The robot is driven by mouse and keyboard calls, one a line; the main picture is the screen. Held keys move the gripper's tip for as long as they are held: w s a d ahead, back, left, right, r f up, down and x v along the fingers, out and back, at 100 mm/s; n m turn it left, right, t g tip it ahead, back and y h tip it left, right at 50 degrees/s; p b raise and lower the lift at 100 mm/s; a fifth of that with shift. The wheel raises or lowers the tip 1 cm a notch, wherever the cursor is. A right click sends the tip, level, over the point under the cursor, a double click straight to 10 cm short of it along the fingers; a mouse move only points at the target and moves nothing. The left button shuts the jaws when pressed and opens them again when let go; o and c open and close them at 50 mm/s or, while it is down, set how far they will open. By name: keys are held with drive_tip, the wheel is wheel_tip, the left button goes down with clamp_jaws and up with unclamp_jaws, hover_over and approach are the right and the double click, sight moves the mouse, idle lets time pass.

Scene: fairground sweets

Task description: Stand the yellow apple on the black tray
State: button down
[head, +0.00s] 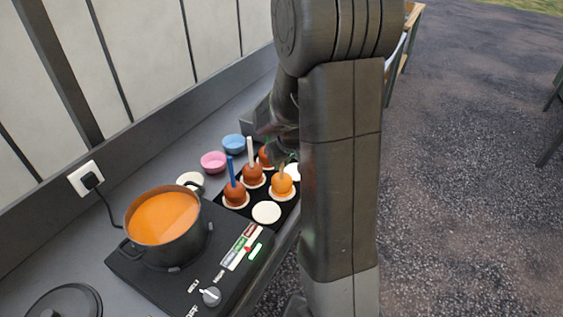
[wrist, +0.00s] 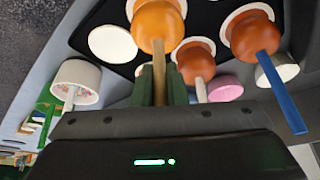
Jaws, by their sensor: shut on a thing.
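The yellow apple (head: 281,185), a light orange-yellow coated ball on a wooden stick, is upright over a white disc on the black tray (head: 250,213). I cannot tell whether its base touches the disc. My gripper (head: 284,163) is above it, partly hidden by my arm. In the wrist view, the green fingers of my gripper (wrist: 160,83) are shut on the stick of the yellow apple (wrist: 158,24). The black tray (wrist: 205,15) shows behind it.
Darker apples stand on the tray: one with a blue stick (head: 235,194), one with a white stick (head: 252,176), another behind. An empty white disc (head: 267,212) lies in front. Pink bowl (head: 213,162), blue bowl (head: 233,143) and orange-filled pot (head: 165,220) stand near.

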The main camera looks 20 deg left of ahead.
drive_tip(key=shift+f, duration=0.2)
drive_tip(key=c, duration=1.9)
unclamp_jaws()
drive_tip(key=shift+f, duration=0.1)
drive_tip(key=o, duration=0.4)
drive_tip(key=shift+o, duration=0.2)
drive_tip(key=shift+r, duration=0.35)
drive_tip(key=v, duration=1.2)
drive_tip(key=shift+b, duration=0.45)
drive_tip(key=shift+f, duration=0.1)
